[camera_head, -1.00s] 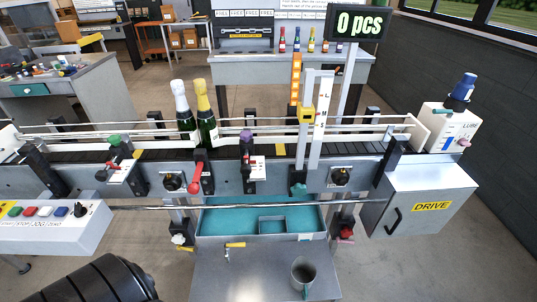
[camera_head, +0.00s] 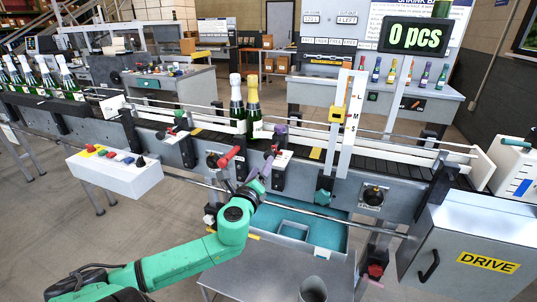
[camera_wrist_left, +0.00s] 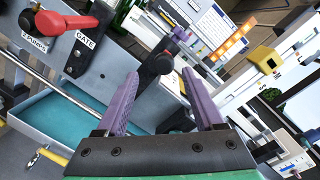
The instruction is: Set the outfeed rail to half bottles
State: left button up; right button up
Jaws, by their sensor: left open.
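My left gripper (camera_head: 262,170), with purple fingers, is just in front of and below this post. Nothing is between the fingers. My right gripper is not in view.
Two bottles, one silver-topped (camera_head: 237,105) and one gold-topped (camera_head: 253,108), stand on the conveyor behind the gate lever. A tall white scale (camera_head: 351,120) stands to the right. A teal tray (camera_head: 325,232) and the DRIVE box (camera_head: 470,255) are below.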

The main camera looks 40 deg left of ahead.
aim_at(271, 152)
pick_arm(q)
jog(key=x, duration=0.9)
jog(key=shift+w+d, duration=0.1)
jog(key=shift+w, duration=0.25)
grip_shut()
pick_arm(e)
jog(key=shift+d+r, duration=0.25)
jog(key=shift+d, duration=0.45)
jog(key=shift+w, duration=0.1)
